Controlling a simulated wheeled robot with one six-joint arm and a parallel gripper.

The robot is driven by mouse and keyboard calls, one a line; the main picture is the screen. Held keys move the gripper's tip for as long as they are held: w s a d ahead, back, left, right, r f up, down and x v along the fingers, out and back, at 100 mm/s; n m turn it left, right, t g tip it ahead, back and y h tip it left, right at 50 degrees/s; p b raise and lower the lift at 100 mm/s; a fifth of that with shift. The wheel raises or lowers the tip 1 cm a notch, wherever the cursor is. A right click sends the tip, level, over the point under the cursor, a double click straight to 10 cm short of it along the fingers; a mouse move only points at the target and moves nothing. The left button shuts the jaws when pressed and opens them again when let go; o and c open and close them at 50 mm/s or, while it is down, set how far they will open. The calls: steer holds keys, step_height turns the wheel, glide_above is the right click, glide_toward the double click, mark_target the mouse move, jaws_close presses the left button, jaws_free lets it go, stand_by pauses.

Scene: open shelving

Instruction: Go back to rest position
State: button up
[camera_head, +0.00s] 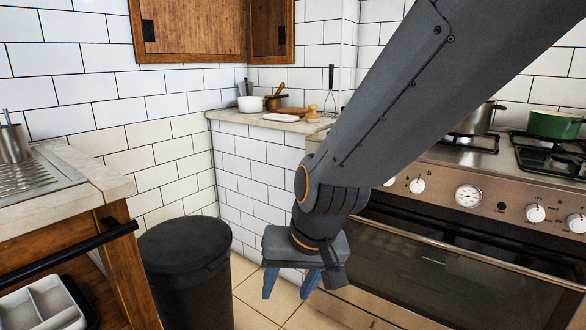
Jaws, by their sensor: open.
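My gripper (290,284) hangs in the lower middle of the view, pointing down, with its two bluish fingers apart and nothing between them. It is above the tiled floor, in front of the oven and to the right of the black bin. My dark grey arm reaches down to it from the upper right and hides part of the stove and the ledge.
A black bin (187,262) stands left of my gripper. A wooden counter (85,195) with a sink and an open drawer with a white tray (45,305) is at left. The oven (450,275) fills the right, with a green pot (553,124) on top. A tiled ledge (262,124) holds kitchenware.

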steer(key=s+d+n+g+h, duration=0.25)
steer(key=s+d, duration=0.35)
steer(key=s, duration=0.5)
steer(key=d+r+m+p, duration=0.4)
steer(key=d+r+p, duration=1)
steer(key=r+p, duration=0.4)
steer(key=shift+s+g+p, duration=0.35)
steer(key=shift+p, duration=2.45)
steer(key=shift+d, duration=0.1)
